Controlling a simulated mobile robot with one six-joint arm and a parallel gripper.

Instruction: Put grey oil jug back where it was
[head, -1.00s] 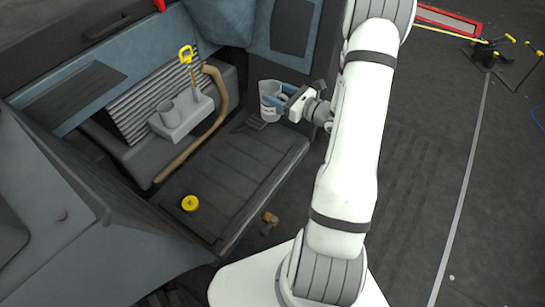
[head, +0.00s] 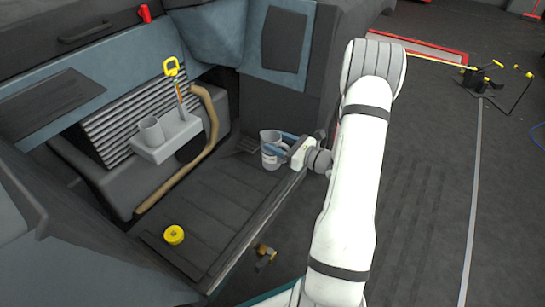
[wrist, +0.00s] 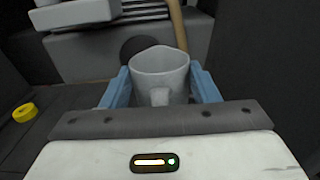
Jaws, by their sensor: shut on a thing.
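The grey oil jug (head: 270,150) is upright at the far right end of the dark ribbed floor panel. My gripper (head: 283,146) is shut on it, with a blue finger on each side. In the wrist view the jug (wrist: 159,72) stands between the blue fingers (wrist: 161,88), its open mouth up and its handle towards me. I cannot tell whether its base touches the panel, as the gripper body hides its lower part.
A yellow cap (head: 174,235) lies on the ribbed panel (head: 205,210), whose middle is clear. A brass fitting (head: 264,253) is near its edge.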

